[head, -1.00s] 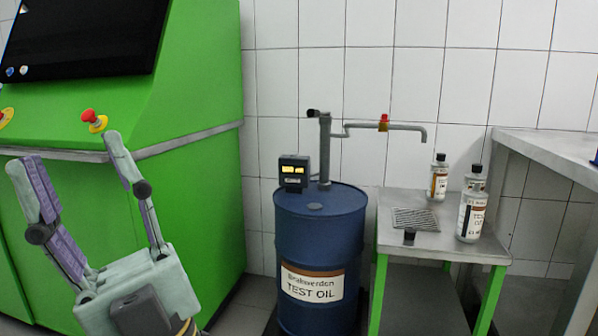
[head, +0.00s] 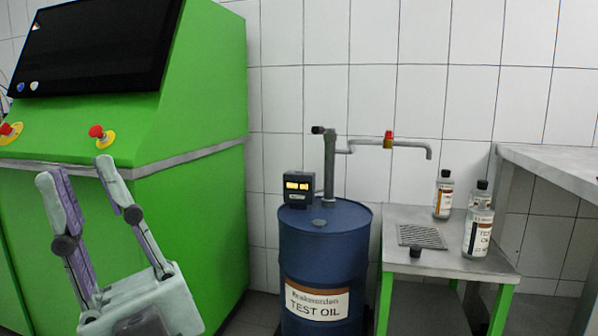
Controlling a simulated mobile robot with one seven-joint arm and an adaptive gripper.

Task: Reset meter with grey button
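The meter (head: 298,188) is a small dark box with a lit yellow display. It sits at the back left of the top of the blue test oil drum (head: 320,255), beside the pump pipe. Its grey button is too small to make out. My gripper (head: 75,168) is at the lower left, in front of the green testbench, with its two fingers spread wide and pointing up. It is open and empty, well to the left of the meter and apart from it.
The green testbench (head: 200,215) with a black screen and red knobs (head: 97,132) fills the left. A pump spout (head: 410,145) reaches right over a small metal table (head: 460,262) with several bottles and a grate. A grey worktop (head: 560,165) stands at right.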

